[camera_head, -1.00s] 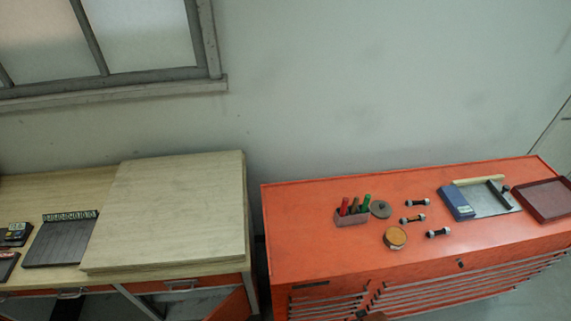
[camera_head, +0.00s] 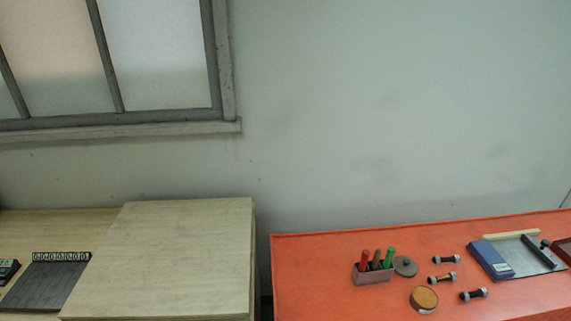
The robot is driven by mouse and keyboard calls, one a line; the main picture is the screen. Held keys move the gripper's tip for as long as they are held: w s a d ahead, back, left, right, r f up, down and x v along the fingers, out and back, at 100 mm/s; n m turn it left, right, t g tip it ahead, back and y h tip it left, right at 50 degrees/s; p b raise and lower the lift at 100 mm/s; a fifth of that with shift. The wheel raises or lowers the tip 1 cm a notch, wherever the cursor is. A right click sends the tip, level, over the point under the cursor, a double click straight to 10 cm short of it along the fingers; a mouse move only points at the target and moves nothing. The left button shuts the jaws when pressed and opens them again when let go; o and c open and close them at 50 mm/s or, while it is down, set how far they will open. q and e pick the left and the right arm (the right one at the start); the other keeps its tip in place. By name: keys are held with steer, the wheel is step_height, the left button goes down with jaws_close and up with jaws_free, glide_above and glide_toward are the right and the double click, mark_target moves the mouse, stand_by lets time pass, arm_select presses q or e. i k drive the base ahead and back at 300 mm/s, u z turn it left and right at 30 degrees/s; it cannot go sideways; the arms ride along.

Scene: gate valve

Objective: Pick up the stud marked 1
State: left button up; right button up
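Three studs lie on the orange cabinet top: an upper one (camera_head: 446,259), a middle one (camera_head: 441,277) and a lower one (camera_head: 473,294). Each has a dark shank with pale grey ends. Any number marks on them are too small to read. On the left bench, a dark rack (camera_head: 48,284) has a row of numbered tags (camera_head: 62,256) along its back edge; the digits cannot be read clearly. Neither of my grippers shows in the head view.
On the orange cabinet (camera_head: 320,291) stand a holder (camera_head: 371,275) with red, brown and green sticks, a grey lid (camera_head: 404,266), a round tin (camera_head: 424,299), a blue box (camera_head: 491,259) and a grey plate (camera_head: 527,256). A pale wooden board (camera_head: 165,255) covers the left bench's right part.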

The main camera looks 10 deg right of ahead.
mark_target(432, 280)
steer(key=z, duration=2.65)
